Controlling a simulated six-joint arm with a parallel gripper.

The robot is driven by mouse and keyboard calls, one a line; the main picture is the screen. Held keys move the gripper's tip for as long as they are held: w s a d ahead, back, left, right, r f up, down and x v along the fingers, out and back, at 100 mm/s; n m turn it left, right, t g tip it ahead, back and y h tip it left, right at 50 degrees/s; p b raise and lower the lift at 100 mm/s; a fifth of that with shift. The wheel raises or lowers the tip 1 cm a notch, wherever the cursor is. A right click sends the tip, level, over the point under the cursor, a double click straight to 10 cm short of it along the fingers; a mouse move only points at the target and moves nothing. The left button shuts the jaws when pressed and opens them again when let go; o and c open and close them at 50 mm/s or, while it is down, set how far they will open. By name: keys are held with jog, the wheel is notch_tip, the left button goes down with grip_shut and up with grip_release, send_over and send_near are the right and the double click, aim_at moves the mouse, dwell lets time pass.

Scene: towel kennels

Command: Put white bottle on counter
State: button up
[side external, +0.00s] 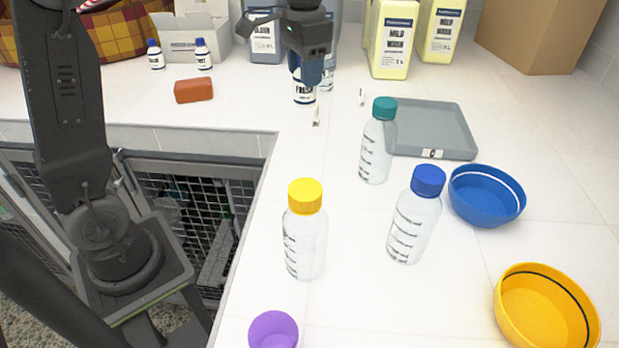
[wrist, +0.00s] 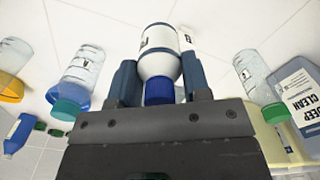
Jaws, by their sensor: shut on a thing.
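A white bottle (side external: 304,96) with a dark blue label marked FRESH is upright at the back middle of the white counter (side external: 250,112). My gripper (side external: 308,72) comes down from above and is shut around its upper part. In the wrist view the white bottle (wrist: 158,52), with its blue cap (wrist: 159,91), sits between the two fingers of my gripper (wrist: 158,78). The bottle's base is at or just above the counter; I cannot tell if it touches.
Clear bottles with teal (side external: 375,150), yellow (side external: 305,240) and blue (side external: 415,225) caps stand nearer. A grey tray (side external: 455,130) is to the right. Pale yellow jugs (side external: 392,45) stand behind.

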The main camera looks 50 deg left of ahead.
jog(key=shift+w+a+f+n, duration=0.2)
jog(key=shift+w+n, duration=0.4)
jog(key=shift+n, duration=0.5)
jog(key=shift+s+d+r+m, duration=0.2)
jog(key=shift+s+m, duration=0.3)
jog(key=shift+m, duration=0.3)
jog(key=s+d+r+m, duration=0.1)
jog(key=s+m, duration=0.5)
jog(key=m, duration=0.4)
jog(key=s+d+r+m, duration=0.1)
jog(key=s+m, duration=0.6)
jog(key=m, duration=0.4)
jog(key=shift+d+r+m, duration=0.3)
jog(key=shift+r, duration=0.05)
jog(key=shift+w+d, duration=0.1)
jog(key=shift+w+d+f, duration=0.15)
jog(key=shift+d+f, duration=1.6)
jog(key=shift+d, duration=0.15)
jog(key=shift+w+d+f, duration=0.15)
jog(key=shift+d+f, duration=1.65)
jog(key=shift+d, duration=0.1)
jog(key=shift+w+d+f, duration=0.15)
jog(key=shift+d+f, duration=1.6)
jog(key=shift+d, duration=0.15)
